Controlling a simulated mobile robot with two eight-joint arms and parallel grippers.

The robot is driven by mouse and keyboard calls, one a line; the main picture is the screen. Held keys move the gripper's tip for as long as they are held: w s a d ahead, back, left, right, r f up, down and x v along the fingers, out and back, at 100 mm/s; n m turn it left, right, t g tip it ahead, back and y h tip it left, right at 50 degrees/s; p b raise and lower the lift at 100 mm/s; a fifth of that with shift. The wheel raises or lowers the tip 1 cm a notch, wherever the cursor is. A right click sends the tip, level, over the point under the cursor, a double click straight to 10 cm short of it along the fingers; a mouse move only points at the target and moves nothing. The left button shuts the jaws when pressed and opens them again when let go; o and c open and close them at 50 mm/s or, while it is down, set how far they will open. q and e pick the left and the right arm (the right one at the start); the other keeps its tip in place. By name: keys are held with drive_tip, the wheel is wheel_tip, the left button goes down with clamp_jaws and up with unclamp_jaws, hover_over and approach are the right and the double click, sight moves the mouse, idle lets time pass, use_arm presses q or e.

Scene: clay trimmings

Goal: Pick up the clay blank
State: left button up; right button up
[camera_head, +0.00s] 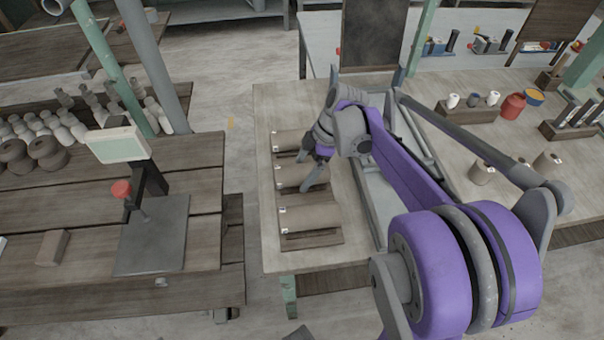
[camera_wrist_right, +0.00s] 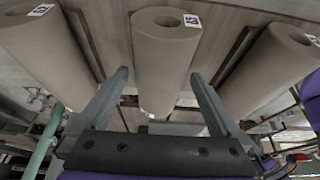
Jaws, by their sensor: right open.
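Three grey-brown clay blanks, hollow cylinders with small white tags, lie side by side on a wooden rack (camera_head: 335,238) on the pale table. In the head view they are the far blank (camera_head: 291,140), the middle blank (camera_head: 287,174) and the near blank (camera_head: 312,217). My right gripper (camera_head: 307,169) is open over the middle blank and partly hides it. In the right wrist view the open fingers of my right gripper (camera_wrist_right: 160,80) are on either side of the middle blank (camera_wrist_right: 163,60), with nothing gripped. My left gripper is out of view.
A dark bench (camera_head: 210,180) on the left holds a scale-like device with a pale display (camera_head: 118,145) and several bottles and clay rings. A back table carries a red jar (camera_head: 513,107) and small cylinders. A floor gap separates bench and pale table.

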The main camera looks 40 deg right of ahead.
clamp_jaws()
idle(0.4)
drive_tip(key=shift+r, duration=0.15)
